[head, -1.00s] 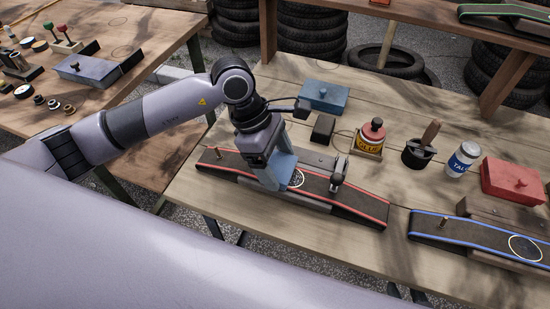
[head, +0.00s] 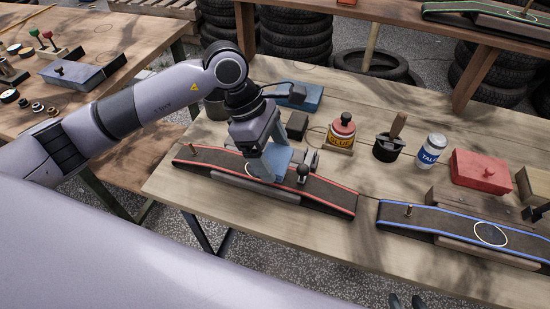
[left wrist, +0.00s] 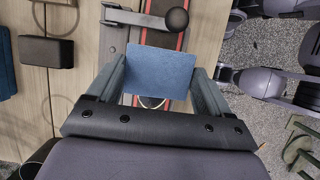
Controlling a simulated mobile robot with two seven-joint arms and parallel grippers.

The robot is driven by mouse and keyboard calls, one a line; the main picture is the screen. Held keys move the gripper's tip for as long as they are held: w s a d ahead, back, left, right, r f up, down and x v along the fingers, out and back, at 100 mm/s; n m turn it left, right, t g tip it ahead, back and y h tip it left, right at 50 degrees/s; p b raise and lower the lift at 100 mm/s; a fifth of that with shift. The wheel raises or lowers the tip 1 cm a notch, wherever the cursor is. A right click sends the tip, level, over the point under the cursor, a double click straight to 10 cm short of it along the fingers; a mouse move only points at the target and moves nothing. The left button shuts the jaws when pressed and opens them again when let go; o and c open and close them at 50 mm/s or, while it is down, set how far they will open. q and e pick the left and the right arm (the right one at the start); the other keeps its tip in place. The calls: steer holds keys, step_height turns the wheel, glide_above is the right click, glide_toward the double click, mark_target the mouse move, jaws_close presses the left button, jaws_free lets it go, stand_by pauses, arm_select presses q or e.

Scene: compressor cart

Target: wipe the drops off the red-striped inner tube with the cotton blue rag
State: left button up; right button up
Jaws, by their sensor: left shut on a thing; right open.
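The red-striped inner tube (head: 330,196) lies flattened over a low stand on the wooden bench. A white ring mark (head: 249,171) on it is partly hidden behind my left gripper. My left gripper (head: 268,172) is shut on the blue rag (head: 284,163), low over the tube's middle. In the left wrist view the rag (left wrist: 160,73) spans between the fingers over the tube, beside a round-knobbed clamp (left wrist: 177,18). I cannot tell whether it touches the tube, and no drops can be made out. My right gripper (head: 407,302) shows only its open fingertips at the bottom edge.
A blue-striped tube (head: 450,225) lies to the right. Behind stand a glue pot (head: 342,130), a dark pot with a wooden handle (head: 388,148), a talc can (head: 430,150), a red box (head: 480,170) and a blue box (head: 305,98). The front bench strip is clear.

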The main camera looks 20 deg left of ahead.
arm_select(q)
steer(key=shift+r+p, duration=1)
steer(key=shift+r, duration=1.5)
